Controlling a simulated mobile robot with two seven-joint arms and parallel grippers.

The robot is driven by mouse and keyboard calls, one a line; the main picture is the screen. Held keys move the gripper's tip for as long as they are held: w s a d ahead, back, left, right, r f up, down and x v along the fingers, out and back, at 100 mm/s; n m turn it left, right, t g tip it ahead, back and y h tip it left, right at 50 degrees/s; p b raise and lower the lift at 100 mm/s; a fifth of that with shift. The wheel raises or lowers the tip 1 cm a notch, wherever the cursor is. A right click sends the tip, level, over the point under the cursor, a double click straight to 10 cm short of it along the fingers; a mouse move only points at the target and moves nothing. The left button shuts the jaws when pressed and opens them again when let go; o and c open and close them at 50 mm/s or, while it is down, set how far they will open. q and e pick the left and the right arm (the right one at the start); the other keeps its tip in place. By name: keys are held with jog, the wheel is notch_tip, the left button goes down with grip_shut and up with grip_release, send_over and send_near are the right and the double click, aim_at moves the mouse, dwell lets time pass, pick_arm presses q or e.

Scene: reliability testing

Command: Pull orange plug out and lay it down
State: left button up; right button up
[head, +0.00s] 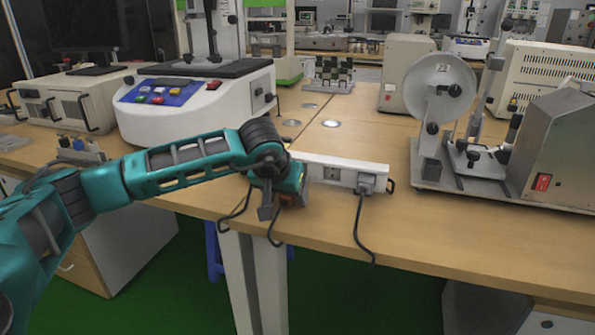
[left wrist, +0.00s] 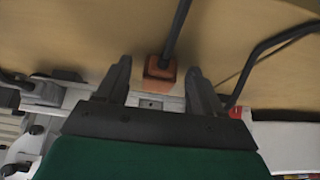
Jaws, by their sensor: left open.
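The orange plug (left wrist: 160,70) sits at the edge of the white power strip (left wrist: 173,104) in the left wrist view, its dark cable running up and away from it. My left gripper (left wrist: 158,76) is open, with one finger on each side of the plug and gaps between. In the head view my left gripper (head: 268,208) is at the left end of the power strip (head: 340,167), near the table's front edge. It hides most of the orange plug (head: 289,200) there. My right gripper is in neither view.
A grey plug (head: 366,184) with a cable hanging over the table edge sits at the strip's right end. A white machine with a blue button panel (head: 160,94) stands behind my left arm. A wheel device (head: 440,90) stands right. The front right tabletop is clear.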

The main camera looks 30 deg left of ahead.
pick_arm(q)
jog(key=p+v, duration=0.2)
jog(key=v, duration=0.4)
jog(key=shift+r, duration=0.35)
jog(key=p+v, duration=0.1)
jog(key=v, duration=0.5)
jog(key=shift+s, duration=0.25)
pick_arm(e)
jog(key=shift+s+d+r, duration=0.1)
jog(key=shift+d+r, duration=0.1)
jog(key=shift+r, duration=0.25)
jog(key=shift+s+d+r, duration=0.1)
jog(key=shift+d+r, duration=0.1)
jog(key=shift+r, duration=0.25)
